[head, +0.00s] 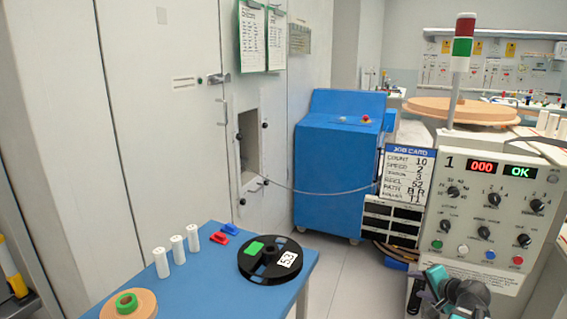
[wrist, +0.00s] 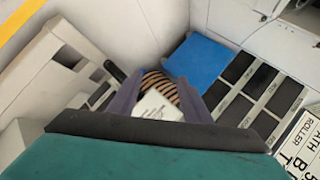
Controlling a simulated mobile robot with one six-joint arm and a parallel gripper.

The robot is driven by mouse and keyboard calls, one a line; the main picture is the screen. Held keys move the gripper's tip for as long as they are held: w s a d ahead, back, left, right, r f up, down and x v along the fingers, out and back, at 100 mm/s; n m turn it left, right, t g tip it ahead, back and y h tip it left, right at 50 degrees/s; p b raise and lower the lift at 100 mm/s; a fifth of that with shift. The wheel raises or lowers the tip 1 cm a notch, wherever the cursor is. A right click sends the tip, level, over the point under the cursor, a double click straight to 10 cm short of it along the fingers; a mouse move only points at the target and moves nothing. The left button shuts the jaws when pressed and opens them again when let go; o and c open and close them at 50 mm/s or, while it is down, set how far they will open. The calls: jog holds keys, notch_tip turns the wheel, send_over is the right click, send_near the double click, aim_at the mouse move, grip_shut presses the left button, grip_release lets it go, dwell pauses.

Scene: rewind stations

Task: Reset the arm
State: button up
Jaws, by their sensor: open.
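My gripper (head: 452,290) shows at the bottom right of the head view, teal and dark grey, in front of the lower part of the control panel. In the wrist view its two grey-purple fingers (wrist: 158,98) stand apart, so it is open. Between them, a brown-and-black striped bundle (wrist: 160,84) and a small white piece show. I cannot tell how far these are from the fingers, and nothing is clearly gripped. The arm behind the gripper is mostly out of the frame.
The control panel (head: 488,205) with knobs and buttons stands right, a job card (head: 405,175) beside it. A blue cabinet (head: 335,180) stands behind. A blue table (head: 213,265) holds a black reel (head: 262,271), white cylinders and small clips. Grey floor (head: 345,275) is clear between table and panel.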

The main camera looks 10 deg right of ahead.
jog(key=s+a+f+n+g+y+p, duration=0.2)
jog(key=a+f+n+g+p, duration=0.15)
jog(key=a+f, duration=0.8)
jog(key=s+a+f+n+g+y+p, duration=0.3)
jog(key=a+f, duration=0.5)
jog(key=a, duration=0.7)
jog(key=s+a+f+n+g+h+p, duration=0.1)
jog(key=s+a+f+n+g+p, duration=0.1)
jog(key=s, duration=0.6)
jog(key=s+a+f+n+g+h+p, duration=0.1)
jog(key=s+a+f+n+g+p, duration=0.2)
jog(key=s+a, duration=0.4)
jog(key=s+a+f+n+g+h+p, duration=0.2)
jog(key=s+a+f+n+g, duration=0.1)
jog(key=s, duration=0.6)
jog(key=shift+s+a+f+n+g+p, duration=0.2)
jog(key=shift+a+n+g+p, duration=0.35)
jog(key=shift+a, duration=0.6)
